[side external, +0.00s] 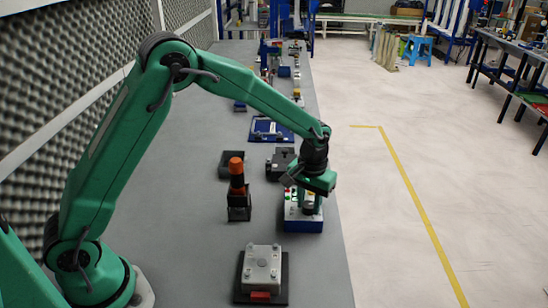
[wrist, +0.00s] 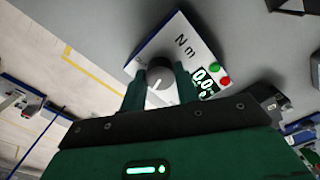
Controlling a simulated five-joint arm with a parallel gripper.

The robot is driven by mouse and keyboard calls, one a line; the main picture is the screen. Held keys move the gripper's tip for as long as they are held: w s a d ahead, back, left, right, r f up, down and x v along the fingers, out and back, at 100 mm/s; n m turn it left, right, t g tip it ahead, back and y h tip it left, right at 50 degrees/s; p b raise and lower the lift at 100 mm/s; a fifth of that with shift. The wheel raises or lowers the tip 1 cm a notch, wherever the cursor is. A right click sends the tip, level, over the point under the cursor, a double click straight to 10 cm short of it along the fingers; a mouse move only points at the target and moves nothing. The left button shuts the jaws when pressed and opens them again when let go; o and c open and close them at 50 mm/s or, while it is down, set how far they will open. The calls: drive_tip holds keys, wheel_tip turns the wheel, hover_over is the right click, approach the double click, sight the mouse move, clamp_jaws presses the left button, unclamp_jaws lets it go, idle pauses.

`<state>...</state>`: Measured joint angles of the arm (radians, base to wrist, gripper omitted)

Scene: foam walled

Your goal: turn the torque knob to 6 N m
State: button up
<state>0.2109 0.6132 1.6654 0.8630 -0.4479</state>
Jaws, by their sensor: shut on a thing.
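The torque knob (wrist: 159,76) is a round grey knob with a white pointer line, on a white-topped control box (wrist: 188,42) marked "N m". In the wrist view, the knob sits between the two fingers of my gripper (wrist: 160,84), which is shut on it. Beside the knob a dark display (wrist: 204,82) shows light green digits that look like 0.0; the rest is hard to read. In the side external view the box (side external: 303,225) has a blue base, and my gripper (side external: 309,202) points down onto it, hiding the knob.
A green button (wrist: 214,70) and a red button (wrist: 225,81) are near the display. An orange-topped tool (side external: 237,180) stands left of the box. A grey metal block (side external: 262,268) stands in front. A dark device (side external: 281,160) lies behind. The table's right edge is close.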

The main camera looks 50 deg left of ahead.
sight(309, 204)
drive_tip(key=shift+n, duration=0.5)
drive_tip(key=o, duration=1)
drive_tip(key=shift+r, duration=0.1)
wheel_tip(309, 204, up, 7)
drive_tip(key=shift+r, duration=0.35)
drive_tip(key=shift+r, duration=0.1)
